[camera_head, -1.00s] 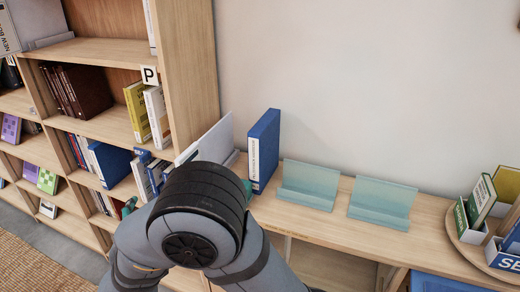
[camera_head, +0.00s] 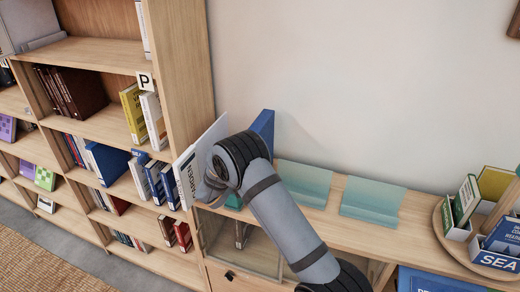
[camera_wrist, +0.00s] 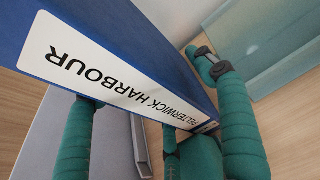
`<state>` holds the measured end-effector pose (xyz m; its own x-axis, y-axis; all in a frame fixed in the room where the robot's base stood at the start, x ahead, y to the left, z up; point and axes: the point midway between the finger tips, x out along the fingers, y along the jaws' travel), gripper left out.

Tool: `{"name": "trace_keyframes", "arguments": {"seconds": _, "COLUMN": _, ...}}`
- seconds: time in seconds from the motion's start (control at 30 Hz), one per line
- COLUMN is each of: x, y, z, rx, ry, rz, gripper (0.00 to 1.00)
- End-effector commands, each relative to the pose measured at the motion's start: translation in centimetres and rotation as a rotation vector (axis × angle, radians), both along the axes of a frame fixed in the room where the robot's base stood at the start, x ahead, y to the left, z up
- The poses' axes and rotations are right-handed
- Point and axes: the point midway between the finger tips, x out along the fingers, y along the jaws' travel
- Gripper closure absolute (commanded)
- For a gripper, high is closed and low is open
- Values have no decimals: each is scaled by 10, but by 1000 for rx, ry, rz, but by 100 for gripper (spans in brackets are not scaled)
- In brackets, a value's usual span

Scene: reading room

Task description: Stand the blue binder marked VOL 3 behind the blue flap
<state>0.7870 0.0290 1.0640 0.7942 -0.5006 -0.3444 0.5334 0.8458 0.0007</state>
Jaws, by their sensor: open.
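A blue binder (camera_head: 263,127) stands upright on the low counter against the wall, mostly hidden behind my arm. In the wrist view the blue binder (camera_wrist: 150,45) fills the upper left, its white label reading PELTERWICK HARBOUR. I cannot read a VOL number. My gripper (camera_wrist: 150,85) is open, with green fingers on both sides of the binder's spine; I cannot tell whether they touch it. In the head view the gripper is mostly hidden by my arm. A blue panel (camera_head: 440,281) shows below the counter at the bottom right; I cannot tell whether it is the flap.
A white lettered volume (camera_head: 188,180) stands left of my wrist, close to it. Two pale teal stands (camera_head: 370,201) sit on the counter to the right. A round tray (camera_head: 445,233) with boxes of books is at far right. A full bookcase (camera_head: 185,75) is at left.

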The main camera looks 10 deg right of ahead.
Motion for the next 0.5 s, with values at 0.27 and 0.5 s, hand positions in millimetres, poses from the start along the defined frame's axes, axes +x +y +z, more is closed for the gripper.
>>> {"name": "trace_keyframes", "arguments": {"seconds": 0.27, "x": 27, "y": -17, "z": -10, "rx": 1, "ry": 1, "rz": 0, "gripper": 30}}
{"name": "trace_keyframes", "arguments": {"seconds": 0.5, "x": 43, "y": -25, "z": -18, "rx": -1, "ry": 0, "rz": 4, "gripper": 30}}
